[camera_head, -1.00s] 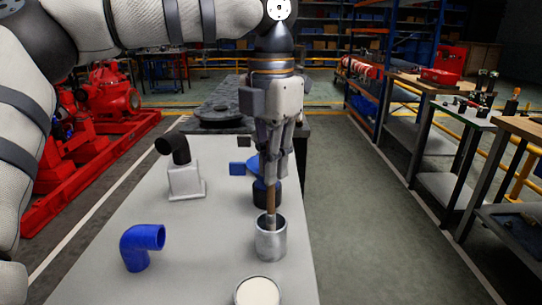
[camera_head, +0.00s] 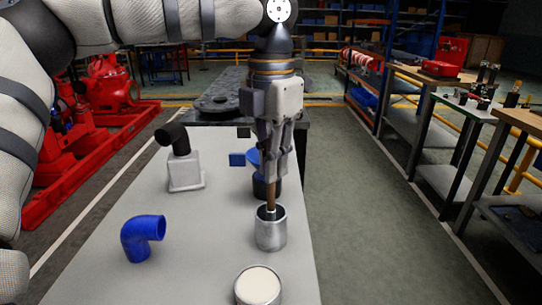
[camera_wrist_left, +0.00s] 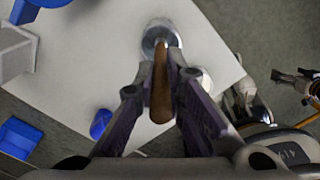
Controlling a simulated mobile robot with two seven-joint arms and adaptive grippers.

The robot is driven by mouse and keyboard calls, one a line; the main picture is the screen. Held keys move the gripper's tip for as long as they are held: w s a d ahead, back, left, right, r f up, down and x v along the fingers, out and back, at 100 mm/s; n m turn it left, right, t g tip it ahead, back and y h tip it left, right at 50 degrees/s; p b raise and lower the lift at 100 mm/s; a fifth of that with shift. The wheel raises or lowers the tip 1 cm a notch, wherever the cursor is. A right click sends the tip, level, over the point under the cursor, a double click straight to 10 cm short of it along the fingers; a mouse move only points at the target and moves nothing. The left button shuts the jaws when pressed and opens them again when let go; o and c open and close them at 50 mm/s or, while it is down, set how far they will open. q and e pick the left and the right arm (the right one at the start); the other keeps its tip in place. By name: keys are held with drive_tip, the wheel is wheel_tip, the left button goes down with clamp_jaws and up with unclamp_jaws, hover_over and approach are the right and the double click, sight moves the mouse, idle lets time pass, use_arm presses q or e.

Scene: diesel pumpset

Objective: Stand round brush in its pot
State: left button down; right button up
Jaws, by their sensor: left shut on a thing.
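My left gripper (camera_head: 272,180) points down above the silver metal pot (camera_head: 271,230). It is shut on the brown wooden handle of the round brush (camera_head: 270,198). The brush is about upright, and its lower end reaches the pot's mouth. The pot's wall hides how deep it goes and whether it touches the bottom. In the left wrist view the handle (camera_wrist_left: 160,85) shows between the fingers, with the pot (camera_wrist_left: 160,35) beyond it.
An open tin with cream contents (camera_head: 258,285) stands in front of the pot. A dark cylinder (camera_head: 267,188) and blue funnel-like piece stand close behind. A blue elbow (camera_head: 141,238) and a pale block with a black elbow (camera_head: 186,172) stand left. The table's right edge is near.

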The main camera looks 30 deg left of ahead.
idle(0.4)
use_arm(q)
drive_tip(key=c, duration=1.6)
unclamp_jaws()
drive_tip(key=shift+o, duration=0.3)
drive_tip(key=o, duration=0.3)
drive_tip(key=shift+o, duration=0.2)
drive_tip(key=shift+r, duration=3.55)
